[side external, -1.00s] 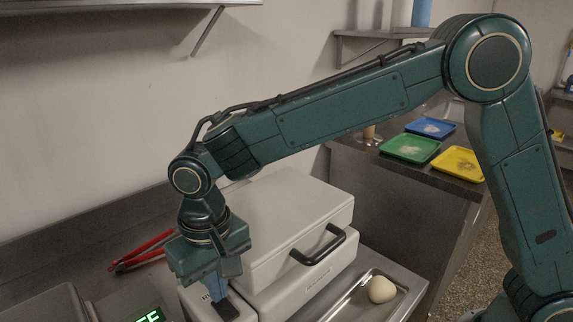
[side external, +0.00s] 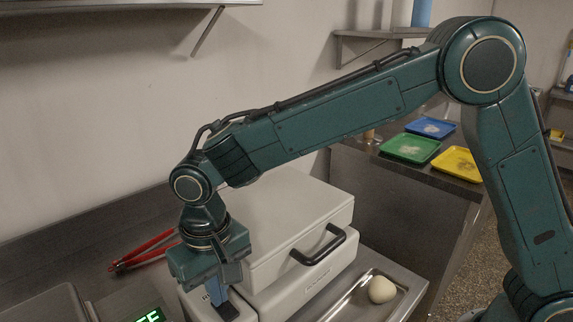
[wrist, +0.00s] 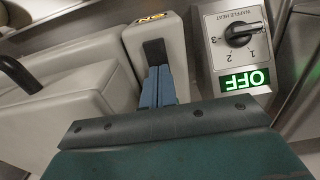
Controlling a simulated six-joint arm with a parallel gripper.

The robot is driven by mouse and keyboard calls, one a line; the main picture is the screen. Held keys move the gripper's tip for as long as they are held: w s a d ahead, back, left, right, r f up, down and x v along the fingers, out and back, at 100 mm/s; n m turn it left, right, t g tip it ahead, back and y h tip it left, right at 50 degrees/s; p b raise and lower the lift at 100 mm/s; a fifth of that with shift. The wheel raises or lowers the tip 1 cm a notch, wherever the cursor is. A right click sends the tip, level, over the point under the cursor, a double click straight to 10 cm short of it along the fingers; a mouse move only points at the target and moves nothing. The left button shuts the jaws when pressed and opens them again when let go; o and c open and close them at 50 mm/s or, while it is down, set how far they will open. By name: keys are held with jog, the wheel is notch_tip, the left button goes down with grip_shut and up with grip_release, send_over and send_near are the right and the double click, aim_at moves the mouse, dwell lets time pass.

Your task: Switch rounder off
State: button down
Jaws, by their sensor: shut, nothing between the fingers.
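The rounder (side external: 290,225) is a pale box-shaped machine with a black bar handle (side external: 319,246). It also shows at the left of the wrist view (wrist: 75,75). A narrow housing (wrist: 176,45) beside it carries a dark switch paddle (wrist: 154,50) and a small orange label (wrist: 150,18) that seems to read ON. My gripper (side external: 217,295) is shut and empty, pointing down over this housing. In the wrist view its blue fingers (wrist: 157,88) reach the near end of the paddle; I cannot tell whether they touch it.
A waffle-heat panel (wrist: 208,50) with a black knob (wrist: 240,34) and green OFF display (wrist: 245,80) stands close beside the housing. Red tongs (side external: 145,252) lie behind. A dough ball (side external: 381,290) sits in a metal tray (side external: 340,305) at right.

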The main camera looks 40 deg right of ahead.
jog(key=shift+f, duration=0.15)
dwell(0.3)
jog(key=shift+r, duration=3.55)
jog(key=shift+t+y, duration=0.3)
jog(key=shift+t, duration=0.3)
jog(key=d+r, duration=0.1)
jog(key=d, duration=0.2)
jog(key=s+d+r, duration=0.1)
jog(key=d+r, duration=0.1)
jog(key=d, duration=0.1)
jog(key=s+d+r, duration=0.1)
jog(key=d+r, duration=0.1)
jog(key=d, duration=0.2)
jog(key=shift+r, duration=0.25)
jog(key=s+d+t, duration=0.4)
jog(key=s+d, duration=1.4)
jog(key=d, duration=0.1)
jog(key=shift+d, duration=0.35)
